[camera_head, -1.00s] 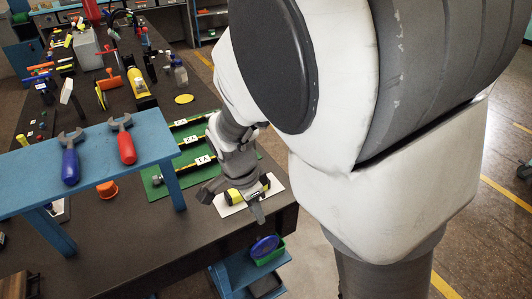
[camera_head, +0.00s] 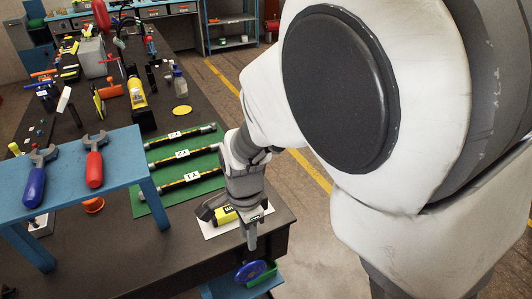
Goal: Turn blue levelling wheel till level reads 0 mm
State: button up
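A blue round disc (camera_head: 249,271), possibly the levelling wheel, is low by the table's front corner, by a green tray. I cannot tell what it is fixed to. A yellow and black block (camera_head: 224,215) with a small label lies on a white sheet (camera_head: 213,232) at the table's near right corner. It may be the level, but no reading is legible. My gripper (camera_head: 229,223) points down over this block, its fingers apart. Whether they touch the block is unclear, and my wrist hides part of it.
A blue raised shelf (camera_head: 120,150) with a blue-handled wrench (camera_head: 35,180) and a red-handled wrench (camera_head: 94,164) stands left of my gripper.

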aim_at(251, 263)
notch_tip(251, 263, down, 15)
jog(key=b, duration=0.4)
jog(key=shift+f, duration=0.1)
jog(key=shift+c, duration=0.3)
grip_shut()
